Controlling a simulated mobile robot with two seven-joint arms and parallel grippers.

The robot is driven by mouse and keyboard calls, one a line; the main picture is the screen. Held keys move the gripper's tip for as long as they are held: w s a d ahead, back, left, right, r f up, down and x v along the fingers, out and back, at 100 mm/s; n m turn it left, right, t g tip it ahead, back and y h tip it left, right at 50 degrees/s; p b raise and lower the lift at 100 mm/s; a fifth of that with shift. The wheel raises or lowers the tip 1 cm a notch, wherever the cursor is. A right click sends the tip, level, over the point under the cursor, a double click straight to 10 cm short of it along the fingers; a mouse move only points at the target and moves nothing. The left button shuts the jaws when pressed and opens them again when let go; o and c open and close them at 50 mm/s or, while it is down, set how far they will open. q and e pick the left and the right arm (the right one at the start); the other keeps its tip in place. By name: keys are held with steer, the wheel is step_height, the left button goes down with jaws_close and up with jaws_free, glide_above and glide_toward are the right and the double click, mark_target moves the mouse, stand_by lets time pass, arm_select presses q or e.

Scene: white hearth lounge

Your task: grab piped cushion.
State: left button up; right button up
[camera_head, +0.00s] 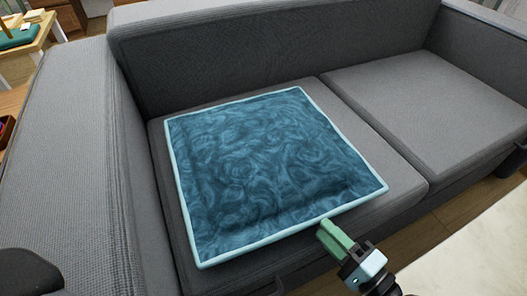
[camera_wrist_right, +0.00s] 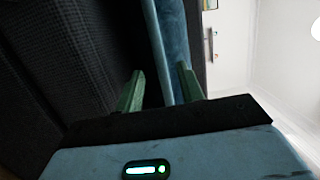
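The piped cushion (camera_head: 265,165) is a square, swirled blue cushion with a light blue piped edge. It lies flat on the left seat of the grey sofa. My right gripper (camera_head: 335,238) is at its near edge, close to the right front corner. In the right wrist view, the green fingers of this gripper (camera_wrist_right: 160,72) stand apart, with the cushion's piped edge (camera_wrist_right: 156,45) running between them. A gap shows beside the left finger; whether the right finger touches the cushion I cannot tell. My left gripper is not in view.
The grey sofa (camera_head: 420,110) has a bare right seat, a high back behind the cushion and a broad arm on the left. A wooden table (camera_head: 40,40) stands at the upper left. A pale rug (camera_head: 480,255) covers the floor at the lower right.

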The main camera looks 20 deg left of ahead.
mark_target(312, 222)
steer(key=shift+s+a+b+x, duration=0.1)
steer(key=shift+s+b+x, duration=0.1)
steer(key=shift+x, duration=1.1)
steer(key=shift+s+a+b+x, duration=0.1)
steer(key=shift+s+a+x, duration=0.05)
steer(key=shift+x, duration=1.15)
steer(key=shift+r, duration=0.1)
jaws_close()
steer(key=shift+r, duration=0.1)
